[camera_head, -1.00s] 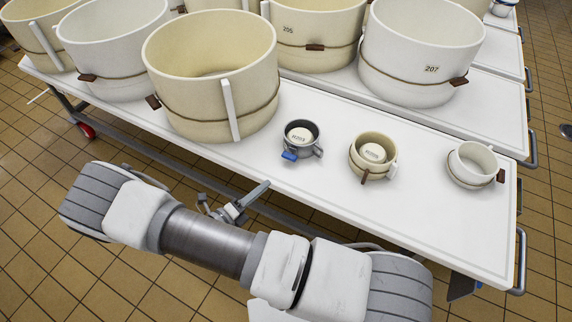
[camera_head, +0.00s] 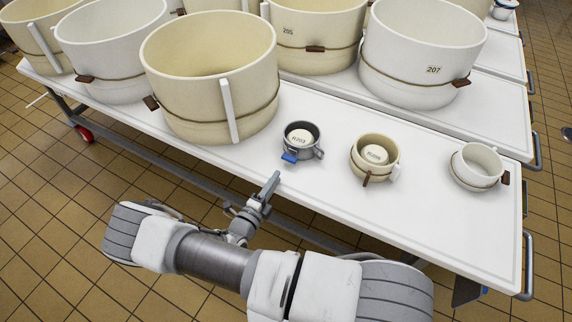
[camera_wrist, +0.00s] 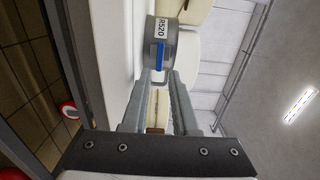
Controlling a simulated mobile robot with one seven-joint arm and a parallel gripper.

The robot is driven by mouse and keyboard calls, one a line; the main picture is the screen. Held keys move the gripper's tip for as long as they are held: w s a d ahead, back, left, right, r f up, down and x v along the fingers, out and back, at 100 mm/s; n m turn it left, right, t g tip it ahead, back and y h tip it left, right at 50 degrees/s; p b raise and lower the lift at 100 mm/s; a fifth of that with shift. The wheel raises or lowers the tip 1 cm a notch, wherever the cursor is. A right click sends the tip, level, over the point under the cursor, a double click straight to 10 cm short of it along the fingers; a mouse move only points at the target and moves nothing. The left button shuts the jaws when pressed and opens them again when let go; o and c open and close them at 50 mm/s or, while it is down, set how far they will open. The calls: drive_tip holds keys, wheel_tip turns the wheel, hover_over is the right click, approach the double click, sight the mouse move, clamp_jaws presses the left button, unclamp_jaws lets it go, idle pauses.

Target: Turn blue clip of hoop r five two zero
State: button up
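The small grey hoop (camera_head: 314,154) sits on the white table around a small pot with a round pale lid. In the wrist view the grey hoop (camera_wrist: 150,62) carries a white label reading R520. Its blue clip (camera_head: 290,157) is on the near left side; in the wrist view the blue clip (camera_wrist: 160,55) shows just beyond the fingertips. My gripper (camera_head: 272,180) is at the table's front edge, just short of the clip. In the wrist view my gripper (camera_wrist: 159,76) has a gap between its fingers and holds nothing.
A cream small pot (camera_head: 390,170) and a white small pot (camera_head: 478,166) stand to the right on the table (camera_head: 335,208). A large cream vat (camera_head: 208,75) stands close on the left. More vats stand behind. The front strip of table is clear.

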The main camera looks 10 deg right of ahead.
sight(288, 161)
drive_tip(key=b+x, duration=0.1)
drive_tip(key=x, duration=0.6)
drive_tip(key=shift+w+d, duration=0.25)
drive_tip(key=shift+w, duration=0.05)
clamp_jaws()
